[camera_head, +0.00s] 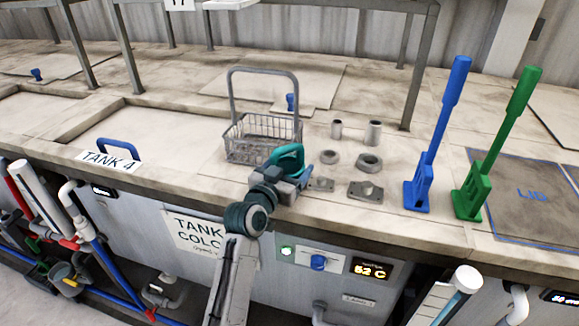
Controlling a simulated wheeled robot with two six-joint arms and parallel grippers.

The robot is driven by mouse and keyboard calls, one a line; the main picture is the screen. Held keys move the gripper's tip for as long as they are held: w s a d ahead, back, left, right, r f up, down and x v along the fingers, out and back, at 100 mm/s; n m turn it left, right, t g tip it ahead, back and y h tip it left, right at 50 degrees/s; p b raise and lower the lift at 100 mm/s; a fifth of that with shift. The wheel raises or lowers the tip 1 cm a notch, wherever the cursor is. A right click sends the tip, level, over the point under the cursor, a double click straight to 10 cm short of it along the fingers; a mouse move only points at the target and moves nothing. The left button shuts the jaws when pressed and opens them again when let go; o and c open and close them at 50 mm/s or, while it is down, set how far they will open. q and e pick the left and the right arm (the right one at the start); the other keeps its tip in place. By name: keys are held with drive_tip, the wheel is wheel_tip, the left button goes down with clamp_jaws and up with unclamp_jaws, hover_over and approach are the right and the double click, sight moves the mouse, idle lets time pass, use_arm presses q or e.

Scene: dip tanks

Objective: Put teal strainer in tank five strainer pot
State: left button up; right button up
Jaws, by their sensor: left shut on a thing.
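My left gripper (293,181) reaches up from the bottom over the counter's front edge. It is shut on a teal piece (289,156) with a rounded, loop-like shape, which I take to be the teal strainer; the gripper hides its lower part. The teal piece is just in front of the right corner of a grey wire basket (262,151); I cannot tell whether they touch. No strainer pot can be made out for certain. My right gripper is not in view.
Small grey cylinders (373,132), rings (369,163) and plates (365,190) are on the counter right of the gripper. Upright blue (422,185) and green (477,187) handled tools stand farther right, beside a LID panel (535,205). A TANK 4 label (108,160) is at left.

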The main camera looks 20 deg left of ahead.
use_arm(q)
drive_tip(key=shift+f, duration=0.6)
drive_tip(key=shift+f, duration=0.1)
drive_tip(key=o, duration=0.6)
drive_tip(key=shift+f, duration=0.1)
drive_tip(key=shift+c, duration=0.2)
drive_tip(key=o, duration=0.4)
drive_tip(key=shift+o, duration=0.2)
